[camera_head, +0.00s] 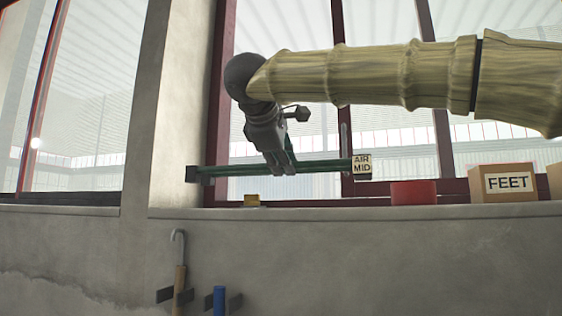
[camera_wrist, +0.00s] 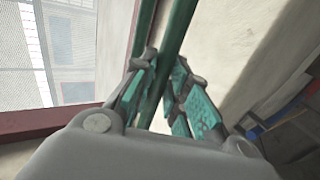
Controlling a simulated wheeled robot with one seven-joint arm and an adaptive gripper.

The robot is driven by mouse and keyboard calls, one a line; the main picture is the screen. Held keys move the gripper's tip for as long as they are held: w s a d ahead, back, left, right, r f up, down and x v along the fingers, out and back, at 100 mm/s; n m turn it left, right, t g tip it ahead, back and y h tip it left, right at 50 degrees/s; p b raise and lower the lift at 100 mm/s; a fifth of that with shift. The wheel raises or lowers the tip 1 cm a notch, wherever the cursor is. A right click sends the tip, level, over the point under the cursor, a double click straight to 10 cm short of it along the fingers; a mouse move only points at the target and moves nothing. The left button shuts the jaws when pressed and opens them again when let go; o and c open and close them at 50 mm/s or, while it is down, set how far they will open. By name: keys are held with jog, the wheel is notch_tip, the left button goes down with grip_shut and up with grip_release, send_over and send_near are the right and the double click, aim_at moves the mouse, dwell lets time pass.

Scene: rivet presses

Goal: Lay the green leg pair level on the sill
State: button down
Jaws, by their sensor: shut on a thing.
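The green leg pair (camera_head: 235,171) is a long thin green bar with dark ends, seen in the head view in front of the window. It lies roughly level, its right end slightly higher. A label reading "AIR MID" (camera_head: 362,164) shows at its right end. My gripper (camera_head: 282,168) is shut on it near the middle, from above. The bar appears above the sill (camera_head: 330,213); whether it touches anything there I cannot tell. In the wrist view the green bar (camera_wrist: 170,60) runs between the fingers of my gripper (camera_wrist: 162,85).
On the sill stand a small yellow block (camera_head: 251,200) below the bar, a red container (camera_head: 414,192) and a box marked "FEET" (camera_head: 505,183). A hooked cane (camera_head: 179,260) and a blue cylinder (camera_head: 219,299) hang on the wall below. A concrete pillar (camera_head: 160,110) stands left.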

jog(key=shift+w+d+f, duration=0.1)
jog(key=shift+w+d, duration=0.1)
jog(key=shift+w, duration=0.35)
jog(key=shift+w+d+f, duration=0.1)
jog(key=shift+w+d, duration=0.05)
jog(key=shift+w, duration=0.35)
notch_tip(320, 180, down, 6)
jog(key=b, duration=0.7)
jog(key=shift+r, duration=0.25)
jog(key=c, duration=1.3)
grip_release()
jog(key=shift+f, duration=0.1)
jog(key=v, duration=1.2)
